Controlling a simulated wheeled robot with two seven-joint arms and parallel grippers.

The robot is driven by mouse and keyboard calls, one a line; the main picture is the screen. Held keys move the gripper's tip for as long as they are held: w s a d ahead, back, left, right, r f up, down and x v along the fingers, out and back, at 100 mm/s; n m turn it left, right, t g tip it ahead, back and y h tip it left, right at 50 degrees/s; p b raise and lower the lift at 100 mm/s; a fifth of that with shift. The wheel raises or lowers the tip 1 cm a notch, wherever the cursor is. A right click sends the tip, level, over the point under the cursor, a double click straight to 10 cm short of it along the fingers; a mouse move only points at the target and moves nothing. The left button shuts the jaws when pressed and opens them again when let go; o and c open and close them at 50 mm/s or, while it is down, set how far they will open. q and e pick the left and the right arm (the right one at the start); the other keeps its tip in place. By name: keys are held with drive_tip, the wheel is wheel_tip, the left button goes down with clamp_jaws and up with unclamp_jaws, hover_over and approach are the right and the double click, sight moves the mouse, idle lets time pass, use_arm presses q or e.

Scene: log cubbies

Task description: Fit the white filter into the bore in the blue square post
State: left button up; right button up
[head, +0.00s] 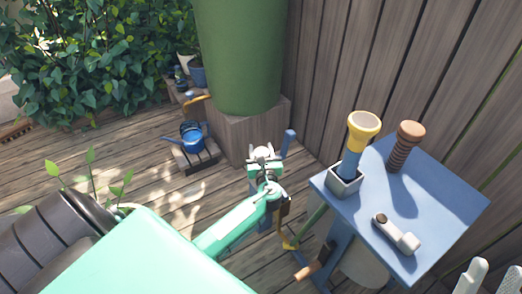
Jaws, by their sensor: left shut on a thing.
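My left gripper (263,157) is at the end of the mint-green arm, left of the blue tabletop and apart from it. It is shut on a small whitish thing, which looks like the white filter (261,151); the jaws hide much of it. A square blue-grey post (345,188) with an open top stands at the tabletop's left corner. A blue cylinder with a flared yellow top (364,124) stands in or just behind its opening, so the bore is partly hidden.
The blue tabletop (447,205) also bears a brown ribbed peg (405,147) and a pale grey piece with a dark knob (397,235). A brown-handled crank (315,262) is below its left edge. A green planter (238,55) and a blue watering can (191,134) stand behind.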

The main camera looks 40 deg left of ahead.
use_arm(q)
drive_tip(key=shift+f+b, duration=0.45)
drive_tip(key=shift+f, duration=0.35)
drive_tip(key=o, duration=1.1)
drive_tip(key=p+v, duration=0.3)
drive_tip(key=v, duration=1)
drive_tip(key=shift+s+d+r, duration=0.1)
drive_tip(key=shift+s+d, duration=0.2)
